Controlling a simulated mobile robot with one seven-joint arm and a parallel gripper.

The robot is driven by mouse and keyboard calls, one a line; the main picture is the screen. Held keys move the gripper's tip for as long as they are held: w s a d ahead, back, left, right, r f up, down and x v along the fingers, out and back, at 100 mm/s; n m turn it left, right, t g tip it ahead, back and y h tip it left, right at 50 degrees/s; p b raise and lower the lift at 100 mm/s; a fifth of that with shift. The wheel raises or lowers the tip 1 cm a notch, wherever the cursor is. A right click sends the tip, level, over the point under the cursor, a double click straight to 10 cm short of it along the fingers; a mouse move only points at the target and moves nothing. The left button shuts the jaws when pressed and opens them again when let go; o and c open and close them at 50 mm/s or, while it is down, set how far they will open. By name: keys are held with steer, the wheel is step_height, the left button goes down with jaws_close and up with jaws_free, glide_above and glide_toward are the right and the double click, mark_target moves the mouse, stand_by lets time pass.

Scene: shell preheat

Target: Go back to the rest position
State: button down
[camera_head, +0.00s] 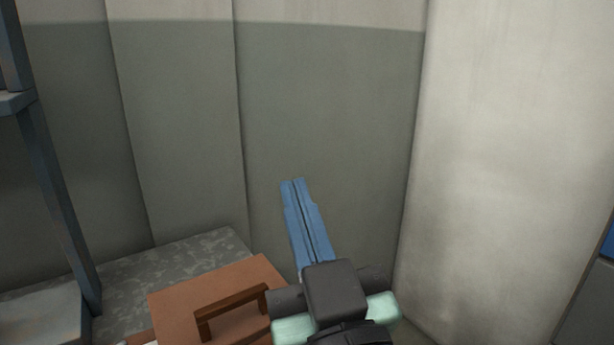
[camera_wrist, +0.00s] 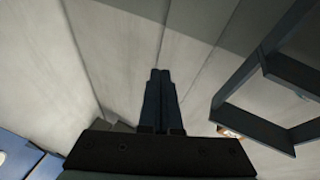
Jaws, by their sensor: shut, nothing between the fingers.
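My gripper (camera_head: 293,183) has long blue fingers lying side by side, shut and empty. In the head view it points up and away, in front of the grey-green wall. The wrist view also shows the shut fingers (camera_wrist: 160,73), pointing toward the pale wall. They touch nothing in either view. My arm hides part of the brown box below it.
A brown box (camera_head: 177,307) with a handle (camera_head: 232,309) stands low beside my gripper, near a speckled grey surface (camera_head: 190,258). A blue-grey metal frame (camera_head: 60,190) stands at the left. A pale wall (camera_head: 500,150) rises at the right.

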steer(key=s+r+m+t+h, duration=0.2)
steer(key=s+r+t+h, duration=0.1)
steer(key=r, duration=0.6)
steer(key=s+r+m+t+h, duration=0.2)
steer(key=s+r+t+h, duration=0.15)
steer(key=r, duration=0.45)
step_height(320, 180, up, 23)
steer(key=p, duration=2.3)
steer(key=shift+w+d+y+p, duration=0.3)
steer(key=shift+d+y, duration=0.1)
steer(key=shift+y, duration=0.05)
steer(key=shift+g, duration=0.25)
